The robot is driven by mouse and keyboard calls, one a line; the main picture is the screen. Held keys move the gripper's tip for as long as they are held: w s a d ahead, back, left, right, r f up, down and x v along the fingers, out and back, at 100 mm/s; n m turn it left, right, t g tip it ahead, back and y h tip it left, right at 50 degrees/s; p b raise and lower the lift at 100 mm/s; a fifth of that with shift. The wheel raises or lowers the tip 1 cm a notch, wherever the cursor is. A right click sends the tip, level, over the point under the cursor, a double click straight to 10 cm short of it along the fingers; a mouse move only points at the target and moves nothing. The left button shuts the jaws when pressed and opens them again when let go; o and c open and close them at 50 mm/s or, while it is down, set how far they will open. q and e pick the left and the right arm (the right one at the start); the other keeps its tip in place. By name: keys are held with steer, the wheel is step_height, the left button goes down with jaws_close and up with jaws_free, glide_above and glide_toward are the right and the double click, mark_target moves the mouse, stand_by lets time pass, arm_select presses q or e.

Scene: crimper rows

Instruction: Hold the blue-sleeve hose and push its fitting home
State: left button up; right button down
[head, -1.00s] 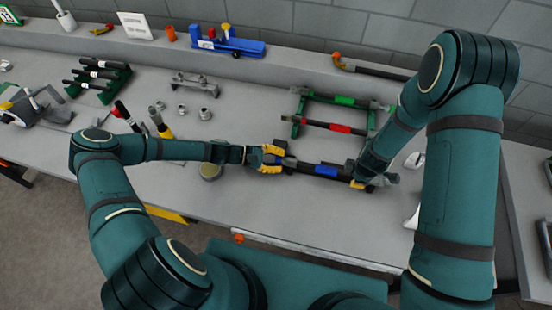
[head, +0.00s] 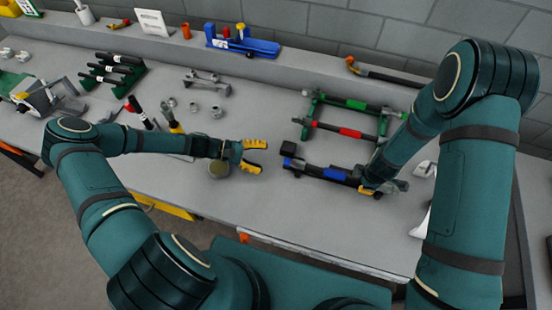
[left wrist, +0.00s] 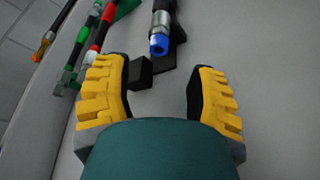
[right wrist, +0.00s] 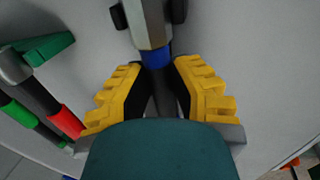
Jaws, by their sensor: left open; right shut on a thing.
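The blue-sleeve hose (head: 335,174) is a black tube with a blue band, lying low over the front of the bench. My right gripper (head: 370,190) is shut on it near its right end. In the right wrist view the dark hose (right wrist: 165,95) runs between the yellow fingers. A grey fitting (right wrist: 148,25) with a blue ring beside it lies just beyond them; whether it is fully seated I cannot tell. My left gripper (head: 264,157) is open and empty, left of the hose's free end. The left wrist view shows that end with a blue tip (left wrist: 158,43).
A black block (left wrist: 139,72) stands beside the free end. A green rack holds a green-sleeve hose (head: 345,102) and a red-sleeve hose (head: 338,130) behind. A round tin (head: 219,169) sits below my left wrist. Several metal fittings (head: 194,107) stand farther left.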

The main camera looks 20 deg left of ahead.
arm_select(q)
steer(key=shift+v, duration=1.3)
arm_select(e)
steer(key=shift+s+f, duration=0.1)
steer(key=c, duration=0.9)
jaws_free()
steer(key=shift+o, duration=0.2)
